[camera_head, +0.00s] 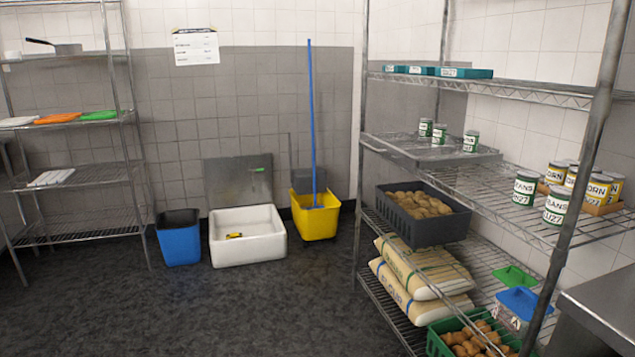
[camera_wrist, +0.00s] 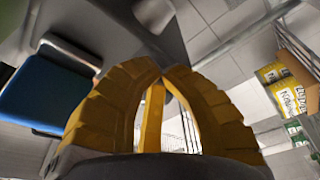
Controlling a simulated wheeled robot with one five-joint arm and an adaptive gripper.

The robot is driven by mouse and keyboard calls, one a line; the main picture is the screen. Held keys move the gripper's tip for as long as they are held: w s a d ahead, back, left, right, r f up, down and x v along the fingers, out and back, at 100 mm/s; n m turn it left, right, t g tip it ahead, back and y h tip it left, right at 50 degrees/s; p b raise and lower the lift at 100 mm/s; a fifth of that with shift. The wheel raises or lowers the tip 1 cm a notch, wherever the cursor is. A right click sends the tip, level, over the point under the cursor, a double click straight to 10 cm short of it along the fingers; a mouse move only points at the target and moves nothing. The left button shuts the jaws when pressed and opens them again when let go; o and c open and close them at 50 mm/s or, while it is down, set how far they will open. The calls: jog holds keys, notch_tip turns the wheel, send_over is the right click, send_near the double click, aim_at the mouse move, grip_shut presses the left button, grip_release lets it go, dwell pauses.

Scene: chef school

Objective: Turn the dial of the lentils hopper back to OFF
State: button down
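I see no lentils hopper and no dial in either view. My gripper (camera_wrist: 162,72) shows in the wrist view as ribbed yellow fingers. Their tips come together with nothing held between them. A narrow yellow piece stands in the gap behind the tips; I cannot tell what it is. My gripper does not show in the head view.
A wire shelf with cans (camera_head: 557,205), a potato crate (camera_head: 412,232) and sacks (camera_head: 420,266) stands right. A blue bin (camera_head: 179,238), white tub (camera_head: 247,238) and yellow mop bucket (camera_head: 314,217) line the back wall. The middle floor (camera_head: 230,310) is clear. A blue-topped object (camera_wrist: 45,92) lies left in the wrist view.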

jog(key=shift+w+r, duration=0.15)
jog(key=shift+r, duration=0.25)
dwell(0.6)
jog(key=shift+s+r, duration=0.35)
jog(key=shift+r, duration=0.2)
jog(key=shift+s+d+r, duration=0.1)
jog(key=shift+s+r, duration=0.05)
jog(key=shift+r, duration=0.35)
dwell(0.4)
jog(key=shift+s+d, duration=0.15)
jog(key=shift+s, duration=0.1)
dwell(0.5)
jog(key=c, duration=1.9)
grip_release()
jog(key=shift+g, duration=0.3)
jog(key=shift+f+b, duration=0.2)
jog(key=shift+b, duration=0.15)
grip_shut()
